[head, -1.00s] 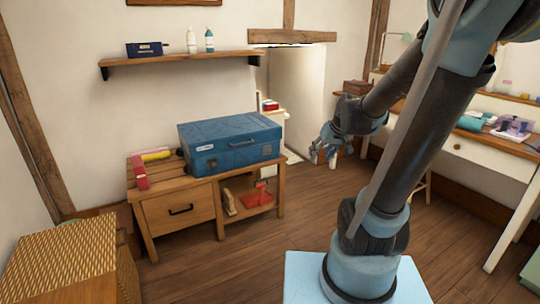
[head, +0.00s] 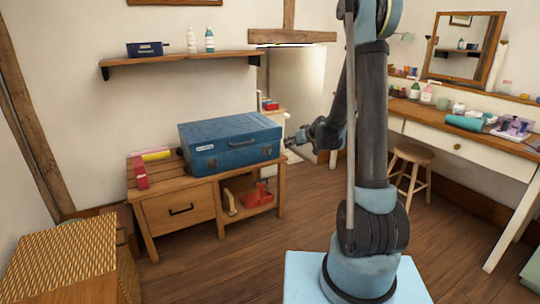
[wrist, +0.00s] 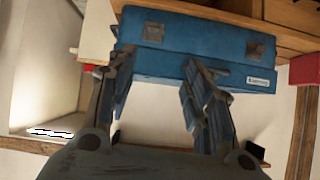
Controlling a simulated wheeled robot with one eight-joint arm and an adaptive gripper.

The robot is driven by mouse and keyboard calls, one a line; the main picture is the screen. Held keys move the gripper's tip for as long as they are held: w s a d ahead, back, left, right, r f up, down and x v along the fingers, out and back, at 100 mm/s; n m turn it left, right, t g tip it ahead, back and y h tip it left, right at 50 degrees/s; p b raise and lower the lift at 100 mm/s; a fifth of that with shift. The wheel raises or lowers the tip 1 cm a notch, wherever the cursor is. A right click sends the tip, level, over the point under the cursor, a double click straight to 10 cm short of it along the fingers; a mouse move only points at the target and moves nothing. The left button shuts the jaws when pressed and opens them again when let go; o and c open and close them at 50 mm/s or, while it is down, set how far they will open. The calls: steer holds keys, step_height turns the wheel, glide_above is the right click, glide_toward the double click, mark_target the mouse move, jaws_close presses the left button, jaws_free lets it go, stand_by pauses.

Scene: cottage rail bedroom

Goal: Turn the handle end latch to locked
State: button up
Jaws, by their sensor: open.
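A blue case (head: 228,144) lies on the wooden bench, with a white label and small dark fittings on its front face. In the wrist view the blue case (wrist: 200,42) appears upside down, with two square metal plates (wrist: 153,32) on the face. I cannot tell which fitting is the handle end latch, or whether it is locked. My gripper (wrist: 158,68) is open, its two fingers reaching towards the case with nothing seen held between them. In the head view my gripper (head: 291,141) is small, just right of the case's right end. Contact cannot be told.
The bench (head: 178,208) has a drawer and an open shelf with a red item (head: 258,194). A red box (head: 139,172) stands left of the case. A wall shelf (head: 180,63) hangs above. A stool (head: 412,165) and desk (head: 465,145) stand right. The floor before the bench is clear.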

steer(key=w+a+f+t+y, duration=0.1)
steer(key=w+a+f, duration=0.1)
steer(key=w+f, duration=0.2)
steer(key=w+a+f+t, duration=0.1)
steer(key=w+a+f, duration=0.1)
steer(key=w+f, duration=0.15)
glide_toward(270, 152)
steer(key=shift+n, duration=0.3)
steer(key=x, duration=0.8)
steer(key=shift+w+a, duration=0.3)
